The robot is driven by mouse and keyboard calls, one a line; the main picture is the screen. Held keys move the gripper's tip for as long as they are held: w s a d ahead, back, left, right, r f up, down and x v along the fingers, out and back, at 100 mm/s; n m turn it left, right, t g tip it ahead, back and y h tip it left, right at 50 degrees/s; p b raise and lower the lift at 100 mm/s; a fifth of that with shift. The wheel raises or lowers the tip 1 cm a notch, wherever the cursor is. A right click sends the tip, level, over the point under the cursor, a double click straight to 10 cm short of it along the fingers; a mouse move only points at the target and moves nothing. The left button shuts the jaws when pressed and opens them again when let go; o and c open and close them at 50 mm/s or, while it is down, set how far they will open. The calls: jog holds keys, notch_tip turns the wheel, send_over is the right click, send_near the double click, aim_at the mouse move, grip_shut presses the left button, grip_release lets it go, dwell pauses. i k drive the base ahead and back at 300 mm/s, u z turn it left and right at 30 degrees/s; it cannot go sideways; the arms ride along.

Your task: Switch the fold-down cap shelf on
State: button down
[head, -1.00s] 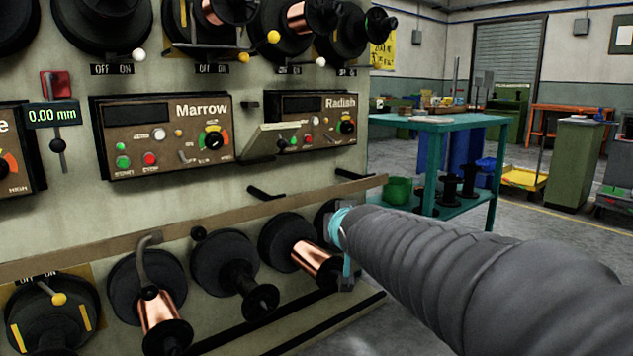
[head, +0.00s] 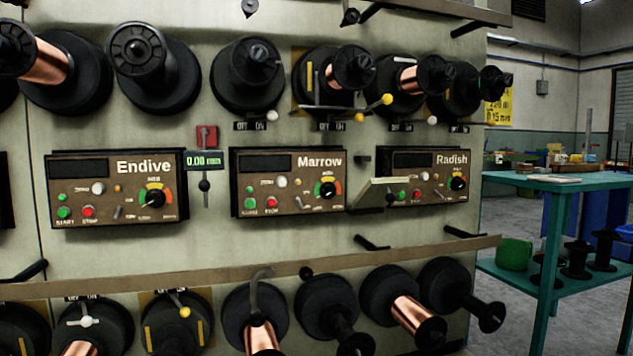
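A small pale flap (head: 378,193), which may be the fold-down cap shelf, juts out at a tilt between the Marrow panel (head: 290,183) and the Radish panel (head: 425,160). It covers part of the Radish panel's left side. I cannot tell which switch belongs to it. OFF/ON labels (head: 250,126) sit under the upper spools, near levers with white knobs (head: 272,116) and yellow knobs (head: 386,99). More labelled levers, one with a yellow knob (head: 185,312), are at the lower left. My gripper is not in view.
The Endive panel (head: 115,190) is at the left, beside a red-topped gauge (head: 206,137). Spools protrude above and below the panels. A long rail (head: 250,273) and black pegs (head: 372,242) stick out. A teal table (head: 545,181) stands at the right, with grey floor around it.

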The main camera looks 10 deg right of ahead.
aim_at(378, 192)
jog(key=u, duration=0.5)
jog(key=i, duration=1.05)
jog(key=z, duration=1.1)
